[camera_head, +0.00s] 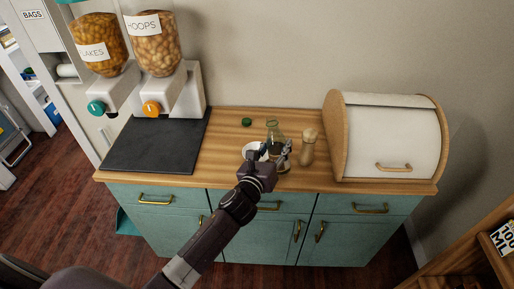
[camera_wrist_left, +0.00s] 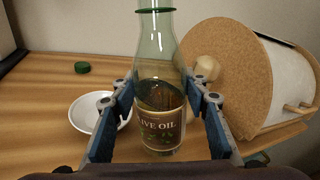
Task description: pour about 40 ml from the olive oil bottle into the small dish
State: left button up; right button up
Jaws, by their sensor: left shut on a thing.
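The olive oil bottle (camera_head: 273,130) is clear greenish glass with a brown label and a green ring at its neck. It stands upright between the fingers of my left gripper (camera_wrist_left: 159,100), which is shut on it; in the head view the gripper (camera_head: 276,151) hides its lower part. I cannot tell whether its base touches the counter. The wrist view of the bottle (camera_wrist_left: 158,95) shows dark oil in its lower part; its mouth is cut off. The small white dish (camera_wrist_left: 88,113) sits just left of the bottle, also in the head view (camera_head: 250,149). My right gripper is not in view.
A green cap (camera_head: 247,122) lies on the wooden counter (camera_head: 228,125) behind the dish. A wooden mill (camera_head: 308,147) stands close right of the bottle, then a bread box (camera_head: 388,140). A dark slab (camera_head: 155,147) and two cereal dispensers (camera_head: 186,92) are at left.

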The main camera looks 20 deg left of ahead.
aim_at(274, 160)
pick_arm(q)
jog(key=shift+w+a+r+n+g+h+p, duration=0.1)
jog(key=shift+n+g+h+p, duration=0.1)
jog(key=shift+n+p, duration=0.25)
jog(key=shift+a+r+n+g+h+p, duration=0.1)
jog(key=shift+n+g+p, duration=0.1)
jog(key=shift+n+p, duration=0.2)
jog(key=shift+w+a+f+n+g+p, duration=0.15)
jog(key=shift+f+n+g+p, duration=0.15)
jog(key=shift+n+p, duration=0.4)
jog(key=shift+d+f+n+g+h, duration=0.2)
jog(key=shift+f+n+g+h, duration=0.15)
jog(key=shift+n, duration=0.3)
jog(key=shift+s+d+f+n+g+h, duration=0.3)
jog(key=shift+d+f+n, duration=0.1)
jog(key=shift+f+n, duration=0.25)
jog(key=shift+s+d+f+n+g+h+b, duration=0.15)
jog(key=shift+f+n+g+h+b, duration=0.15)
jog(key=shift+f+n+b, duration=0.25)
jog(key=shift+d+f+n+g+h+b, duration=0.15)
jog(key=shift+f+n+h+b, duration=0.15)
jog(key=shift+n, duration=0.3)
jog(key=shift+f+n+h+b, duration=0.35)
jog(key=shift+f+n+b, duration=0.05)
jog(key=shift+f+b, duration=0.2)
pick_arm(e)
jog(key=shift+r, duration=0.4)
